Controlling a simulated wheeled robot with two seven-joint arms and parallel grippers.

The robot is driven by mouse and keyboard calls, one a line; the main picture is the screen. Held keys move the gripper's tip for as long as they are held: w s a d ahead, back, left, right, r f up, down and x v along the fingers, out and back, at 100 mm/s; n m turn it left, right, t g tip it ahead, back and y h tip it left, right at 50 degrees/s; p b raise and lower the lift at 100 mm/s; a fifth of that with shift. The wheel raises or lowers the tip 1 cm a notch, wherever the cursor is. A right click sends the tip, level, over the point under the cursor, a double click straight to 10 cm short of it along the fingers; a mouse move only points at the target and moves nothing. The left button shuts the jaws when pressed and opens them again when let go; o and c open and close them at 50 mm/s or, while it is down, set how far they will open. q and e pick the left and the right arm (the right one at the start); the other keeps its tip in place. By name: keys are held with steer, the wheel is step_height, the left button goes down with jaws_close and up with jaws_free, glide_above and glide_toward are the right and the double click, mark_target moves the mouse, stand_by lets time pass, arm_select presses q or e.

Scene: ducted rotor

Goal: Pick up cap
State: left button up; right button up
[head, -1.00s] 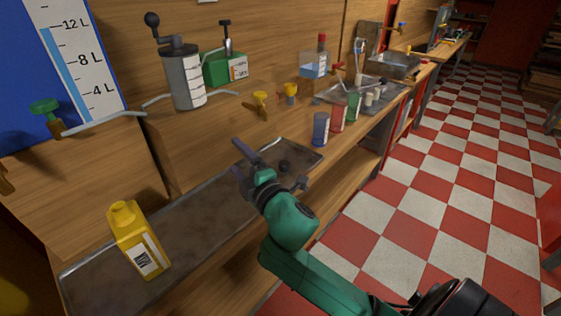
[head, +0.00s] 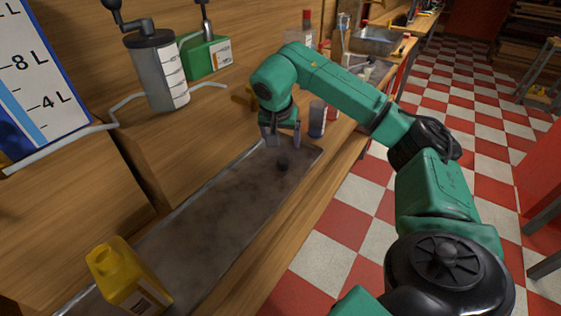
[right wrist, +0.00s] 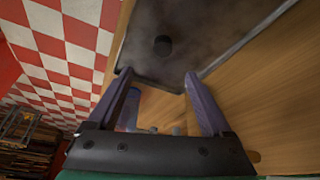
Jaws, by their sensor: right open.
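A small dark round cap (head: 283,163) lies on the metal tray (head: 200,220), near its far right end. It also shows in the right wrist view (right wrist: 162,45), ahead of the fingertips. My right gripper (head: 282,143) points down just behind the cap in the head view. Its two fingers are apart with nothing between them, and the right wrist view (right wrist: 158,76) shows the cap beyond the tips, not touching them. My left gripper is not in view.
A yellow bottle (head: 122,278) stands at the tray's near left end. A blue cup (head: 317,119) stands beyond the tray, near my right gripper. A grey cylinder with a crank (head: 160,75) and a green container (head: 206,58) stand at the back. The tray's middle is clear.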

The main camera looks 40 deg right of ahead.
mark_target(283, 161)
steer(key=x, duration=0.3)
steer(key=p+x, duration=0.1)
steer(key=x, duration=0.7)
steer(key=shift+w+a+f+p, duration=0.15)
steer(key=shift+a+f+p, duration=0.1)
steer(key=shift+p, duration=0.1)
steer(key=shift+w+d+f, duration=0.15)
steer(key=shift+f, duration=0.15)
jaws_close()
